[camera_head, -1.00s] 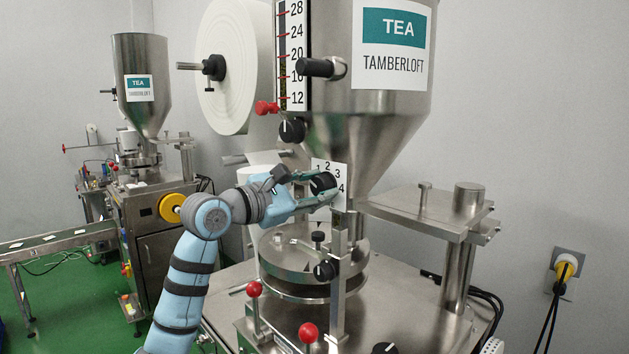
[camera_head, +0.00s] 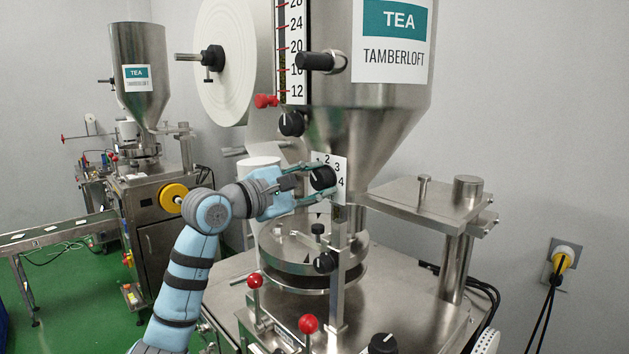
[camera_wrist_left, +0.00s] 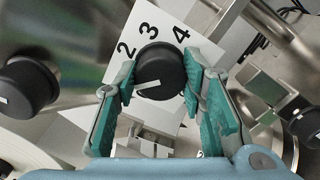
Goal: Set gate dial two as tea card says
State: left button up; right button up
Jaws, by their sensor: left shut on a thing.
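The gate dial is a black round knob (camera_head: 322,178) on a white plate (camera_head: 341,168) numbered 1 to 4, on the machine's front under the hopper. My left gripper (camera_head: 318,181) is shut on this knob, one finger above and one below. In the left wrist view the fingers touch the knob (camera_wrist_left: 160,72) on both sides. Its white pointer line points left and slightly down, below the 2; the 1 is not visible there. A white card (camera_head: 393,38) on the hopper reads TEA TAMBERLOFT, and I see no dial number on it. My right gripper is not in view.
A further knob (camera_head: 326,262) and red ball levers (camera_head: 308,324) are below. A steel post and round plate stand close under the gripper.

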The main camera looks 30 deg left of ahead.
pick_arm(q)
jog(key=o, duration=1.1)
jog(key=shift+o, duration=0.2)
jog(key=v, duration=1.1)
jog(key=shift+s, duration=0.35)
jog(key=shift+a, duration=0.25)
jog(key=shift+s, duration=0.1)
